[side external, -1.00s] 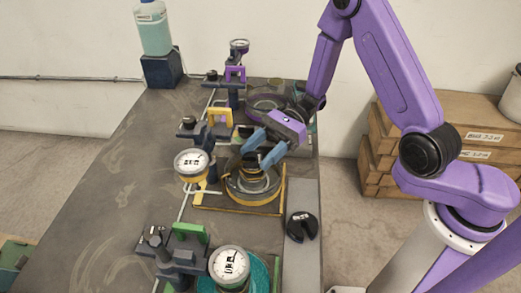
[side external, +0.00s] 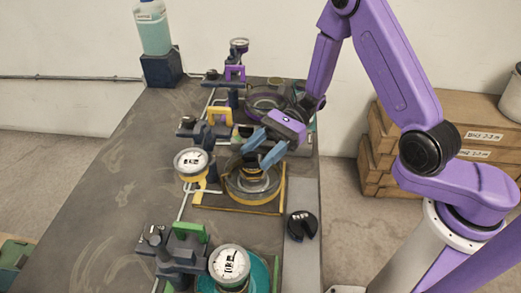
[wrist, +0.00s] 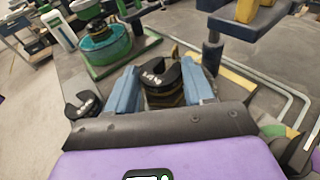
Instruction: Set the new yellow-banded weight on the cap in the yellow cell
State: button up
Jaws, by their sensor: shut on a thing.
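My gripper (side external: 259,158) is over the yellow cell (side external: 240,208), with its blue fingers on either side of a dark slotted weight. In the wrist view my gripper (wrist: 163,90) is shut on this black weight (wrist: 158,75), which has a pale label on top and yellowish banding below. The weight looks roughly level above the middle of the round cap (side external: 268,190), which is dark with a yellowish rim. The fingers partly hide the weight and the cap's centre. I cannot tell whether the weight touches what is under it.
Another black slotted weight (side external: 302,226) lies on the grey strip at the right edge of the bench. A dial gauge (side external: 191,163) and a yellow-handled lever (side external: 219,117) stand left of the cell. A green cell with a gauge (side external: 230,265) is in front; a purple one (side external: 266,100) is behind.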

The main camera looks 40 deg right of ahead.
jog(key=o, duration=1.3)
jog(key=v, duration=1.7)
jog(key=shift+d, duration=0.2)
jog(key=shift+s+a+r+n+g+h, duration=0.2)
jog(key=shift+s+a+n+g+h, duration=0.2)
jog(key=shift+a+n+g, duration=0.15)
jog(key=s+r+n+t+h, duration=0.1)
jog(key=s+n+h, duration=0.3)
jog(key=s+n, duration=0.3)
jog(key=s+r+n+t+h, duration=0.1)
jog(key=s+n+h, duration=0.4)
jog(key=s+n, duration=0.3)
jog(key=s+d+r+n+t+h, duration=0.1)
jog(key=s+r+n+h, duration=0.1)
jog(key=s+n+h, duration=0.3)
jog(key=shift+s+d+n+t, duration=0.1)
jog(key=shift+s+n, duration=0.4)
jog(key=shift+n, duration=0.8)
jog(key=shift+s+a+n+t, duration=0.15)
jog(key=shift+s+n, duration=0.4)
jog(key=shift+n, duration=0.7)
jog(key=shift+s+d+n+t, duration=0.15)
jog(key=shift+s+n, duration=0.35)
jog(key=shift+n, duration=0.8)
